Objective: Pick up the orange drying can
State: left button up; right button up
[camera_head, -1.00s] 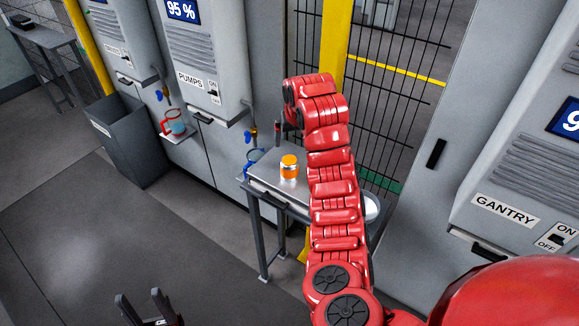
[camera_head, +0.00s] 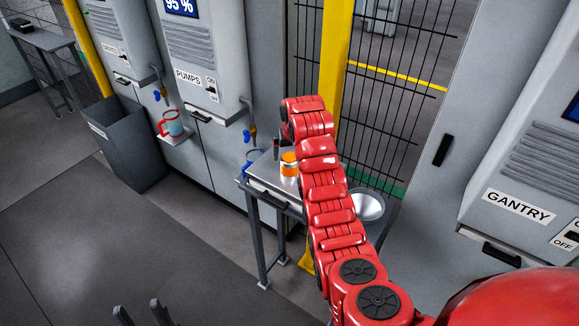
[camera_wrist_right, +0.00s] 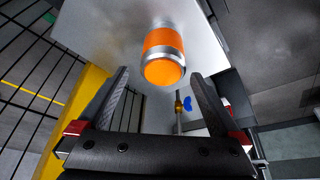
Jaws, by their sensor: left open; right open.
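The orange drying can (camera_head: 289,165), orange with silvery bands, stands on a small grey metal table (camera_head: 262,184). In the right wrist view the can (camera_wrist_right: 163,55) is just beyond the two fingertips, roughly centred between them. My right gripper (camera_wrist_right: 158,82) is open and empty. In the head view my red right arm reaches over the table, and its hand (camera_head: 280,143) is mostly hidden behind the arm, close to the can. My left gripper (camera_head: 142,312) is open and empty at the bottom edge, far from the table.
A white bowl (camera_head: 368,205) sits right of my right arm. A blue-handled tap (camera_head: 248,133) hangs over the table's back left. A red-handled jug (camera_head: 171,126) stands under another tap. A grey bin (camera_head: 127,140) and wire fence (camera_head: 400,90) are nearby. The left floor is clear.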

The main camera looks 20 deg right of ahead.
aim_at(290, 157)
jog(key=shift+w+f+p, duration=0.1)
jog(key=shift+f+p, duration=0.2)
jog(key=shift+f, duration=0.05)
jog(key=p+x, duration=0.2)
jog(key=x, duration=0.2)
jog(key=shift+a, duration=0.15)
jog(key=shift+w+f+p, duration=0.15)
jog(key=shift+f+p, duration=0.15)
jog(key=shift+f, duration=0.15)
jog(key=shift+c, duration=0.2)
jog(key=c, duration=1.5)
jog(key=shift+r, duration=0.1)
